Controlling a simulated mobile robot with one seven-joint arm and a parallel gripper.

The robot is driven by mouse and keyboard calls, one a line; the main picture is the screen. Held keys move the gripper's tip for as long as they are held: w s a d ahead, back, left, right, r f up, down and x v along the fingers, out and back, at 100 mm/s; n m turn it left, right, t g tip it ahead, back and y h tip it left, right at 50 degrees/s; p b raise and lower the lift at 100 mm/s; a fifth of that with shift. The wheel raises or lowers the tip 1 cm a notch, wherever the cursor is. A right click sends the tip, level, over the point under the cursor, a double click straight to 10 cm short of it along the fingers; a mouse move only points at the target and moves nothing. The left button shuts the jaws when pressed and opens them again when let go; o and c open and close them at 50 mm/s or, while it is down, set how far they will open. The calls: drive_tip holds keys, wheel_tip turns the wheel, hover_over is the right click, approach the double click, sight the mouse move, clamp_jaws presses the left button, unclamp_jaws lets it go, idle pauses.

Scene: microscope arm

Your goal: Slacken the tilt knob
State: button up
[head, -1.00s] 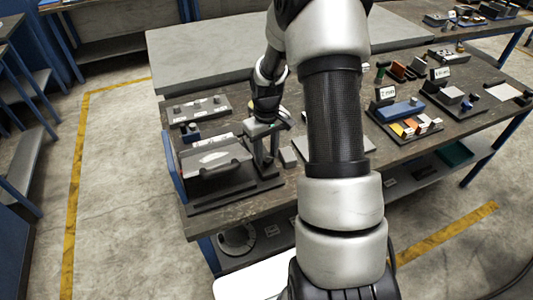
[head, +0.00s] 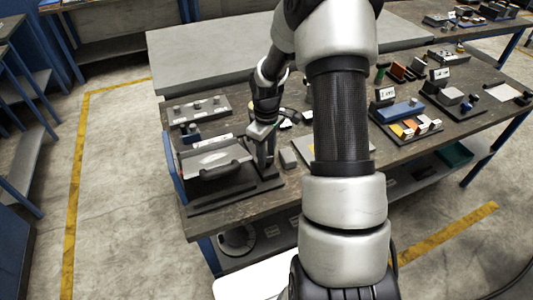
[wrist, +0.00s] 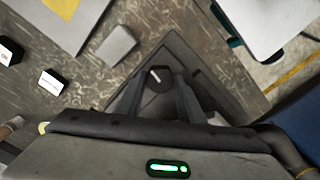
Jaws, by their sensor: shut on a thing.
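The fixture at the front left of the bench has a dark base plate (head: 225,201) and a grey panel (head: 205,158) with a black handle (head: 227,170). My gripper (head: 265,158) points down at the panel's right side. In the wrist view a small dark round knob (wrist: 153,77) with a pale line on it sits between my two fingertips (wrist: 160,80). The fingers are shut on this knob, which I take for the tilt knob. The knob is hidden behind the fingers in the head view.
A grey plate with small knobs (head: 198,108) lies behind the fixture. A small grey block (head: 289,158) stands close to the right of my gripper. Trays with a blue block (head: 402,110) and coloured pieces lie further right. The floor at left is clear.

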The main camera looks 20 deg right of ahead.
drive_tip(key=o, duration=1.1)
drive_tip(key=shift+c, duration=0.2)
drive_tip(key=shift+r, duration=0.15)
wheel_tip(320, 180, up, 17)
drive_tip(key=p, duration=0.1)
drive_tip(key=shift+r, duration=0.2)
drive_tip(key=s+a+r+m+t+h+p, duration=0.1)
drive_tip(key=s+a+r+m+t+p, duration=0.15)
drive_tip(key=r, duration=0.65)
drive_tip(key=s+a+r+m+t+h+p, duration=0.15)
drive_tip(key=s+r, duration=0.25)
drive_tip(key=r, duration=0.4)
drive_tip(key=s+a+m+y, duration=0.1)
drive_tip(key=s+a, duration=0.2)
drive_tip(key=s, duration=0.4)
drive_tip(key=s+a+r+m+t+y+p, duration=0.1)
drive_tip(key=s+a+m, duration=0.1)
drive_tip(key=s, duration=0.6)
drive_tip(key=shift+s+a+t, duration=0.25)
drive_tip(key=shift+a+t, duration=0.05)
drive_tip(key=shift+a, duration=0.3)
